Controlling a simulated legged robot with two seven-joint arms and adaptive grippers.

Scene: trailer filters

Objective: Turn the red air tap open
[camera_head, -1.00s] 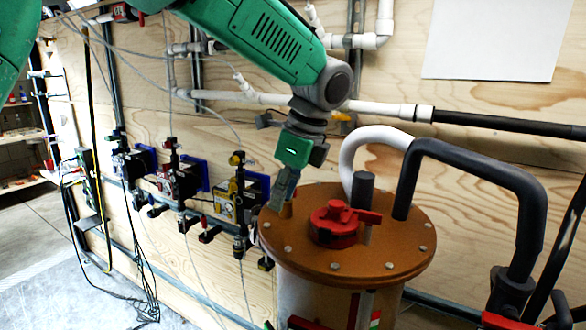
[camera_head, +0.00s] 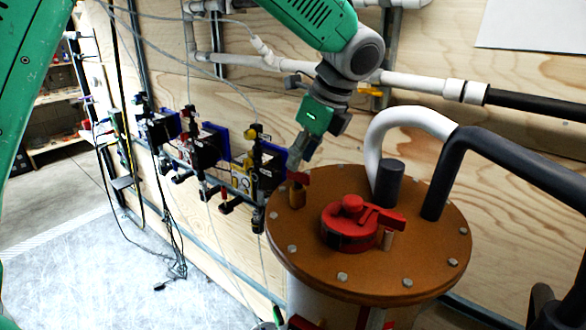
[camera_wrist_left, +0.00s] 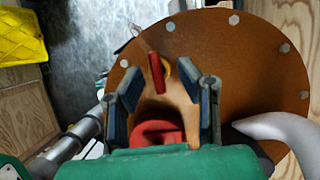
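The small red air tap (camera_head: 298,177) sits on a brass fitting (camera_head: 297,195) near the left edge of the brown round tank lid (camera_head: 320,262). My left gripper (camera_head: 302,158) is beside and just above the tap in the head view, its fingers partly overlapping the tap. In the left wrist view my left gripper (camera_wrist_left: 160,90) is open, with fingers well apart. The red tap handle (camera_wrist_left: 157,73) shows between and slightly beyond the fingertips, with no finger visibly touching it. My right gripper is not in view.
A larger red cap with a lever (camera_head: 352,223) sits mid-lid, beside a dark grey post (camera_head: 388,183). White (camera_head: 400,122) and black (camera_head: 500,160) pipes bend over the lid's right side. Several valve units (camera_head: 255,170) line the wooden wall on the left.

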